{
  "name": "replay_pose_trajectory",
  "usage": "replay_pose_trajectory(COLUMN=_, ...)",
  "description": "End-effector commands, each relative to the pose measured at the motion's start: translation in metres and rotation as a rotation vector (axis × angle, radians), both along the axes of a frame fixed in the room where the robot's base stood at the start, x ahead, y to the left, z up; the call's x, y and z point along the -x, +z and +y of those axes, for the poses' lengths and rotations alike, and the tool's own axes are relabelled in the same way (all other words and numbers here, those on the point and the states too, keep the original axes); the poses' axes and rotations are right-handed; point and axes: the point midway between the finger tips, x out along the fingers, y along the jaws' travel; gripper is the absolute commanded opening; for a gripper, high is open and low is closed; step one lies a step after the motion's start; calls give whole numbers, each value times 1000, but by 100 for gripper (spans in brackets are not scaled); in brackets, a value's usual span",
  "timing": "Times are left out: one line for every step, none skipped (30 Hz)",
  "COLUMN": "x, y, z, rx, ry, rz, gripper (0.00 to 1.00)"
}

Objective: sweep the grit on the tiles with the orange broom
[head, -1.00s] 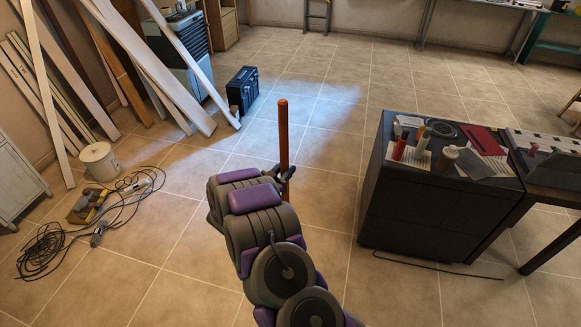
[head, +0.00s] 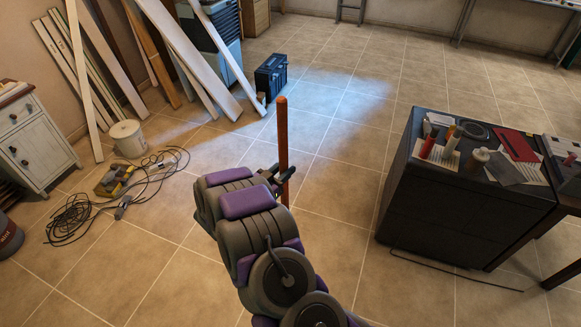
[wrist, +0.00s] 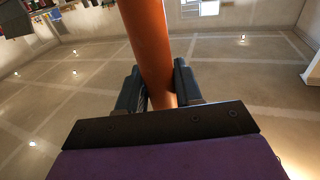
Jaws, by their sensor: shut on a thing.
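The orange broom's handle (head: 282,140) stands upright in the head view, just beyond the end of my arm. My gripper (head: 284,178) is shut on the handle. In the wrist view the orange handle (wrist: 150,45) passes between the two dark fingers of my gripper (wrist: 160,90), leaning slightly. The broom's head is hidden behind my arm. The tiled floor (head: 330,250) is beige with pale grout lines. I cannot make out any grit on it.
A dark cabinet (head: 440,215) with tools on top stands to the right, a thin cable at its foot. Tangled cables (head: 75,215), a bucket (head: 127,138) and leaning planks (head: 185,55) are on the left. A black toolbox (head: 270,78) stands farther back. The middle floor is open.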

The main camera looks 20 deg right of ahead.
Motion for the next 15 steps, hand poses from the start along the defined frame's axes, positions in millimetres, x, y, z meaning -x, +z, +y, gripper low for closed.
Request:
replay_pose_trajectory(x=1, y=1, z=6, rx=1, ry=3, rz=-3, gripper=0)
replay_pose_trajectory(x=2, y=1, z=9, rx=0, ry=3, rz=-4, gripper=0)
replay_pose_trajectory(x=3, y=1, z=13, rx=0, ry=4, rz=-3, gripper=0)
replay_pose_trajectory(x=4, y=1, z=16, rx=0, ry=3, rz=-4, gripper=0)
replay_pose_trajectory(x=5, y=1, z=18, rx=0, ry=3, rz=-4, gripper=0)
replay_pose_trajectory(x=6, y=1, z=22, rx=0, ry=3, rz=-4, gripper=0)
replay_pose_trajectory(x=6, y=1, z=25, rx=1, ry=3, rz=-4, gripper=0)
replay_pose_trajectory(x=7, y=1, z=28, rx=1, ry=4, rz=-4, gripper=0)
replay_pose_trajectory(x=9, y=1, z=32, rx=1, ry=4, rz=-4, gripper=0)
replay_pose_trajectory(x=9, y=1, z=34, rx=1, ry=3, rz=-4, gripper=0)
replay_pose_trajectory(x=10, y=1, z=37, rx=1, ry=2, rz=-4, gripper=0)
replay_pose_trajectory(x=12, y=1, z=41, rx=1, ry=3, rz=-3, gripper=0)
replay_pose_trajectory(x=13, y=1, z=44, rx=1, ry=3, rz=-3, gripper=0)
replay_pose_trajectory(x=13, y=1, z=46, rx=1, ry=3, rz=-3, gripper=0)
replay_pose_trajectory(x=14, y=1, z=50, rx=1, ry=3, rz=-4, gripper=0)
